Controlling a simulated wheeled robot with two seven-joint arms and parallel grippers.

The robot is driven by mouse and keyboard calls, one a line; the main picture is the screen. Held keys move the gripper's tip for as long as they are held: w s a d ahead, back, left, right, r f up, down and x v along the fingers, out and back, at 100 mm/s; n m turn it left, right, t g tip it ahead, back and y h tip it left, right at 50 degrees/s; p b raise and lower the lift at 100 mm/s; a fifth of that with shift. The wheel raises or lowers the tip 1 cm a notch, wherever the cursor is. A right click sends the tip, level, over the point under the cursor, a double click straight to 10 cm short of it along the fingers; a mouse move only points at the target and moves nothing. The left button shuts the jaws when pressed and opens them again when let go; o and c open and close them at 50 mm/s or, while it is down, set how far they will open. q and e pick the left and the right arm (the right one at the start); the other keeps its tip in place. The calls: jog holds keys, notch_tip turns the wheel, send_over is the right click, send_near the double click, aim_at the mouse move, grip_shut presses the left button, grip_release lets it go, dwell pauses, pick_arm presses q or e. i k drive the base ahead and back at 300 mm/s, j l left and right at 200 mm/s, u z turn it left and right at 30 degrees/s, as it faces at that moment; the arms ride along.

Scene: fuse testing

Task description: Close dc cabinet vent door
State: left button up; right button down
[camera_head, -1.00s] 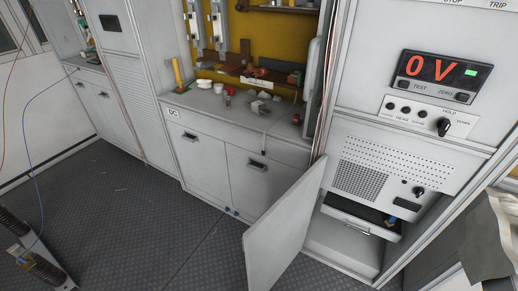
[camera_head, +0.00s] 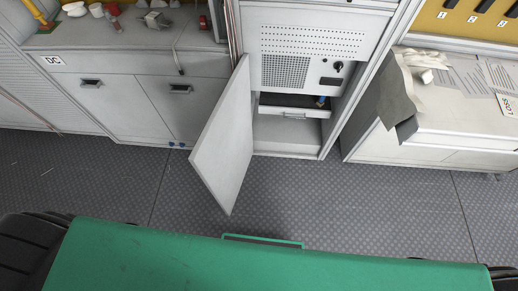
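The vent door (camera_head: 224,135) is a plain light grey panel. It stands swung open toward me from the left side of the cabinet (camera_head: 308,19), above the floor. The lower opening behind it shows a pull-out drawer or shelf (camera_head: 294,106) with a small blue item on it, and an empty white compartment (camera_head: 287,134) below. A perforated panel with a black knob is above the opening. Neither of my grippers is in view.
A grey counter cabinet marked DC (camera_head: 107,95) stands left of the door. A white bench (camera_head: 440,120) with a grey cloth (camera_head: 400,90) and papers stands at right. My green base fills the bottom. Patterned floor (camera_head: 330,200) between is clear.

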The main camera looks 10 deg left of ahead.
aim_at(221, 155)
jog(key=j+z, duration=0.45)
jog(key=j, duration=0.4)
jog(key=k+j+z, duration=0.1)
jog(key=j+z, duration=0.4)
jog(key=j, duration=0.3)
jog(key=k+j, duration=0.4)
jog(key=k, duration=0.1)
